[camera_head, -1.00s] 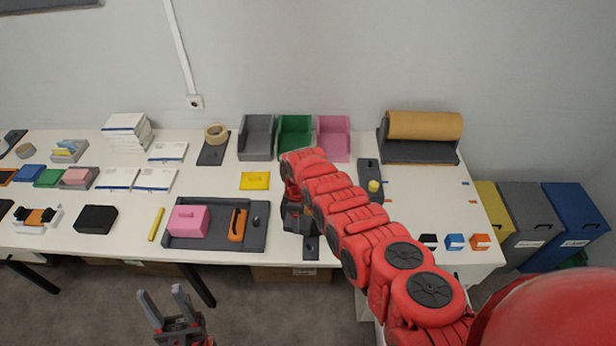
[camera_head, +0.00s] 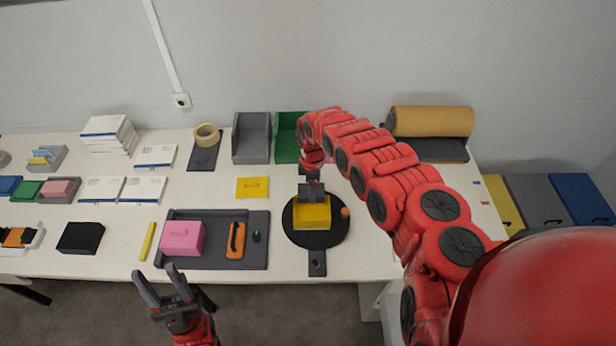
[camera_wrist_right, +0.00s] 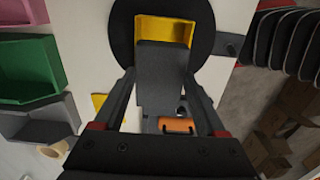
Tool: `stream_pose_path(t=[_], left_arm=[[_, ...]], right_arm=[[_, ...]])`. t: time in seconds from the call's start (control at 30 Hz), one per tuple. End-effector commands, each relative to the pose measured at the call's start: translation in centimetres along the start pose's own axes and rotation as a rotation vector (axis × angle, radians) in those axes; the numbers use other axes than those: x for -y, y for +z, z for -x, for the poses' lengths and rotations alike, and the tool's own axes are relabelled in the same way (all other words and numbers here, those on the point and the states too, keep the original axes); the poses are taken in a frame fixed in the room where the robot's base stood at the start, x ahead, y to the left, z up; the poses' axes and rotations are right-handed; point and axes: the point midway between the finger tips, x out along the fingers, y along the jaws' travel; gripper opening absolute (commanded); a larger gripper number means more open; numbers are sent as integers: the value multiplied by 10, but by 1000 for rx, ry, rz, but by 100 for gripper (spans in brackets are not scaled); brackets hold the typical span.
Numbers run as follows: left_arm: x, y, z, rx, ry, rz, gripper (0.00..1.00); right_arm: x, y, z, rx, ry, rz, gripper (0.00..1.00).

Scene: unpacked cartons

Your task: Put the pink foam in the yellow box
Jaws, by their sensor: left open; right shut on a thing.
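The open yellow box (camera_head: 312,214) stands on a black round plate (camera_head: 312,239). My right gripper (camera_head: 312,182) is over the box. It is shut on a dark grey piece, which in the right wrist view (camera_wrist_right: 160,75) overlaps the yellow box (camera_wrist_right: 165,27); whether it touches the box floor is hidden. A pink piece (camera_head: 61,188) lies in a grey tray at the left, beside a green one. A pink block (camera_head: 183,239) with a handle-like mark sits on a dark tray. I cannot tell which is the foam. My left gripper (camera_head: 157,276) is open and empty before the table's front edge.
A flat yellow lid-like piece (camera_head: 252,187) lies behind the dark tray (camera_head: 258,253), which also holds an orange tool (camera_head: 236,240). A yellow stick (camera_head: 147,241) and a black block (camera_head: 80,238) lie left. Grey (camera_head: 251,139) and green bins stand behind.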

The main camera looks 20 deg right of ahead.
Motion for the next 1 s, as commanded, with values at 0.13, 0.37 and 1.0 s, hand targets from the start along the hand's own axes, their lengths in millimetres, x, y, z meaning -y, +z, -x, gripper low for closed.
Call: stream_pose_path(t=[0.13, 0.37, 1.0], left_arm=[[0, 1, 5, 0, 0, 0, 50], [-1, 3, 18, 1, 0, 0, 50], [-2, 8, 48, 0, 0, 0, 50]], right_arm=[[0, 0, -6, -1, -1, 0, 22], [1, -1, -25, -2, -1, 1, 22], [0, -1, -66, -1, 1, 0, 22]])
